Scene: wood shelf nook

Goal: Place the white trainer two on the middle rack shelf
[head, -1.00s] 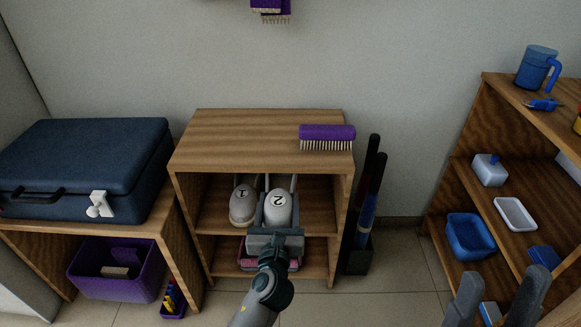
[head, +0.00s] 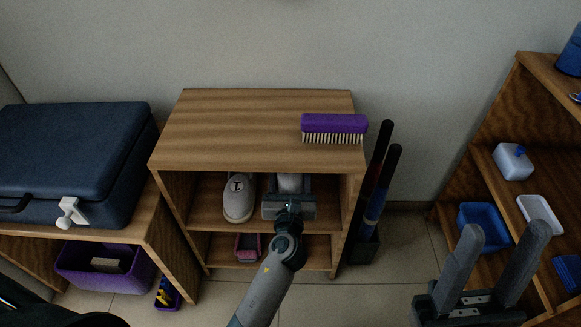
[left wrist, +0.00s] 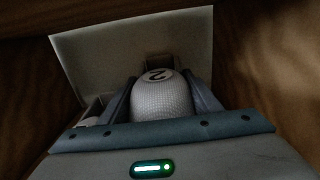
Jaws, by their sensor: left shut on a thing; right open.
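The white trainer two (left wrist: 162,100), with a "2" on its toe, lies between the fingers of my left gripper (left wrist: 165,90) in the left wrist view. In the head view my left gripper (head: 289,190) reaches into the rack's middle shelf (head: 208,215), and hides most of that trainer (head: 290,181). I cannot tell whether its sole touches the shelf. White trainer one (head: 239,198) stands on the same shelf, just left of it. My right gripper (head: 508,255) is open and empty at the lower right.
A purple brush (head: 334,128) lies on the rack top (head: 240,125). A pink item (head: 249,247) is on the bottom shelf. A dark holder with poles (head: 366,245) stands right of the rack. A blue suitcase (head: 75,155) sits left; a side shelf (head: 485,175) stands right.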

